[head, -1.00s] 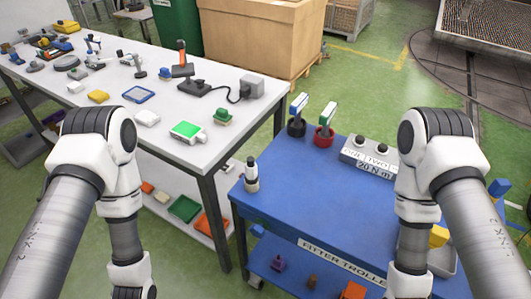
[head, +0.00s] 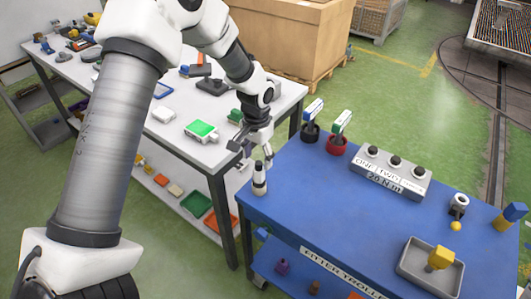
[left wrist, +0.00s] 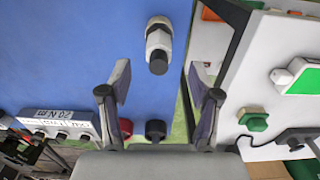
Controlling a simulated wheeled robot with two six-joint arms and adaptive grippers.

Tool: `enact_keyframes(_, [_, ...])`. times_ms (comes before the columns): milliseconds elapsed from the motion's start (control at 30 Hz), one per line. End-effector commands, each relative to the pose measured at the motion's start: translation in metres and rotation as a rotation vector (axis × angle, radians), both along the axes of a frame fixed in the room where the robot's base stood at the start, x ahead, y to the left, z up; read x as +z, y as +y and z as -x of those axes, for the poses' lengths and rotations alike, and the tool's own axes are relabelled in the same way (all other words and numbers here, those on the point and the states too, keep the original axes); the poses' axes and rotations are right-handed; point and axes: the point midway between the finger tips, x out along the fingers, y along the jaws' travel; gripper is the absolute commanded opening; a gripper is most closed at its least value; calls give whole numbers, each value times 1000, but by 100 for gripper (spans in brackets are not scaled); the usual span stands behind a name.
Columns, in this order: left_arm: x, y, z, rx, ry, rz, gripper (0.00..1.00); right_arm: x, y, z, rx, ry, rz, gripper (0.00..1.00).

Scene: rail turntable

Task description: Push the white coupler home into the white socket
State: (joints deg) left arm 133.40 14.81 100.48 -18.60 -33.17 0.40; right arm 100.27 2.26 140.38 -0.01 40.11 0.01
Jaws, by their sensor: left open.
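A small upright white and black piece (head: 259,180), which looks like the white coupler on its socket, stands at the left edge of the blue trolley top. I cannot tell where coupler and socket meet or how deep it sits. In the left wrist view, the white piece (left wrist: 158,38) shows beyond the fingers with a dark round end. My left gripper (head: 254,150) is open and empty, just above and behind it, apart from it as far as I can tell. Its spread fingers (left wrist: 161,76) show in the left wrist view. My right gripper is not in view.
A grey tray (head: 405,268) and another white-black piece (head: 459,203) are at right. The trolley's middle is clear. A white table (head: 170,133) adjoins left.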

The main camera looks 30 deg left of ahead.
Motion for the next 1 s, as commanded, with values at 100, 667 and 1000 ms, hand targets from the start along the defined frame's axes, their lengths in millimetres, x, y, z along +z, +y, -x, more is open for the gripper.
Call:
enact_keyframes(100, [-20,0,2,-1,7,-1,62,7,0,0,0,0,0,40])
enact_keyframes(667, [-70,-1,1,-1,2,-1,62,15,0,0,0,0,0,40])
enact_keyframes(1000, [-70,-1,1,-1,3,0,15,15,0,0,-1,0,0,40])
